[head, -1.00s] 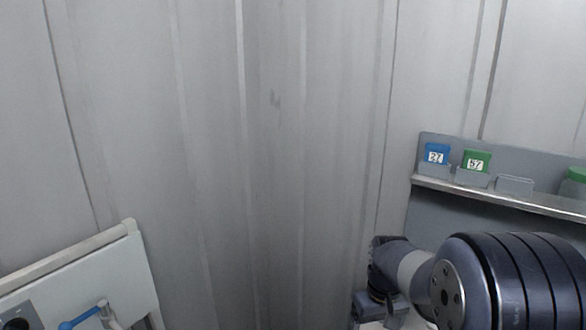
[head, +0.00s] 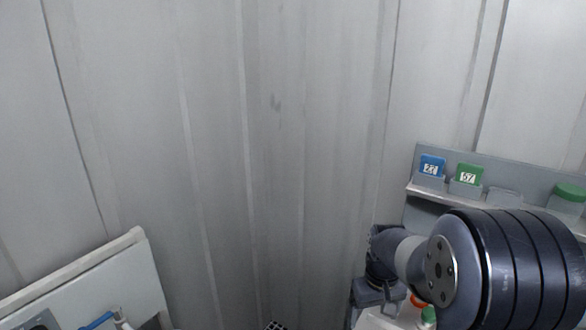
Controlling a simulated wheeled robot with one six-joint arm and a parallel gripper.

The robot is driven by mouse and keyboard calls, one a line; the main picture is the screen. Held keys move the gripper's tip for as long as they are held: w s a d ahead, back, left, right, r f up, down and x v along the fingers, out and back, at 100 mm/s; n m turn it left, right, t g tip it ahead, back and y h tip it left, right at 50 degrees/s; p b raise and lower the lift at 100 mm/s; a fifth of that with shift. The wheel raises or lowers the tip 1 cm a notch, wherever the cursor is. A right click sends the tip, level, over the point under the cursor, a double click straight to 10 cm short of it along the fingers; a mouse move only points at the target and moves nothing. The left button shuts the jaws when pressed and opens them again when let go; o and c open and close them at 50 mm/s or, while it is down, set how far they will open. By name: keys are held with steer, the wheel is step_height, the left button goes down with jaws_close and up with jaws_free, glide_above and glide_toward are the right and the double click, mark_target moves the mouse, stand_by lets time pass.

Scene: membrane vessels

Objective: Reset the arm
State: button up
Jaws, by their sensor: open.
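My arm crosses the lower right of the head view, with a large dark ribbed joint (head: 520,268) and a smaller dark and grey wrist part to its left. My gripper's fingers do not show in this view. The arm hides part of the shelf and the surface behind it.
A grey shelf (head: 421,194) at right holds a blue tag marked 27 (head: 431,164), a green tag marked 57 (head: 468,174) and a green-topped item (head: 568,194). Orange and green bits show below the arm. A white panel (head: 120,268) stands lower left. Pale ribbed wall fills the middle.

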steer(key=s+d+f+n+b, duration=0.1)
steer(key=s+d+f+b, duration=0.1)
steer(key=s+d+b, duration=0.3)
steer(key=shift+d, duration=1.65)
